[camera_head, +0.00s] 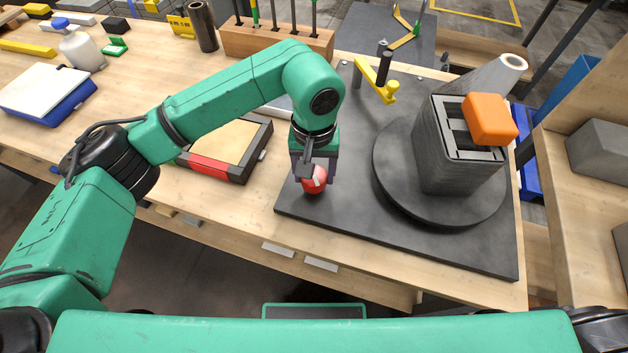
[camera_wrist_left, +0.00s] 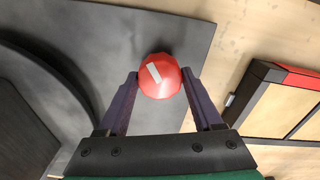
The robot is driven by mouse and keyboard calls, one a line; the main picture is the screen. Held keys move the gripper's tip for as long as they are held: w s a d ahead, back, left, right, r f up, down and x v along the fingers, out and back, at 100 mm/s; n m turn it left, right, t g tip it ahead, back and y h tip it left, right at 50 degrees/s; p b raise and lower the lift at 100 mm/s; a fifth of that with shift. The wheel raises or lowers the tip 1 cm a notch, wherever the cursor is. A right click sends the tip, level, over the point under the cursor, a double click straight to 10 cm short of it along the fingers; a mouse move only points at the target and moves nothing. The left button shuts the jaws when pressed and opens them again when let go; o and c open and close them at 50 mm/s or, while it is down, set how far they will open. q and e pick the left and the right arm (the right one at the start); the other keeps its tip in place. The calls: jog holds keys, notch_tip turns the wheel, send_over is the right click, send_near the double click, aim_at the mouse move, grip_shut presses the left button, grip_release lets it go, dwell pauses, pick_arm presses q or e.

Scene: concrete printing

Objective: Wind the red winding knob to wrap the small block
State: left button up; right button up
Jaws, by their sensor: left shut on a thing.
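The red winding knob (camera_head: 315,180) sits at the left front corner of a dark base plate (camera_head: 460,245). In the left wrist view the red knob (camera_wrist_left: 160,75), with a white mark on it, is between the fingertips. My left gripper (camera_head: 314,172) points down and is shut on the knob; it also shows in the left wrist view (camera_wrist_left: 160,84). The small grey block (camera_head: 455,150) stands upright on a round dark turntable (camera_head: 395,188) to the right of the gripper. An orange piece (camera_head: 489,119) rests on top of the block. My right gripper is not in view.
A roll of grey film (camera_head: 496,78) stands behind the block. A yellow arm on a post (camera_head: 376,80) rises behind the gripper. A wooden tool rack (camera_head: 276,40) is at the back. A black-red tray (camera_head: 222,150) lies left of the gripper. A white bottle (camera_head: 80,48) stands farther left.

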pick_arm(q)
jog(key=shift+f+n, duration=0.15)
jog(key=shift+n, duration=0.35)
jog(key=shift+n+b, duration=0.65)
jog(key=shift+n, duration=0.45)
jog(key=shift+n+b, duration=0.4)
jog(key=shift+n, duration=0.7)
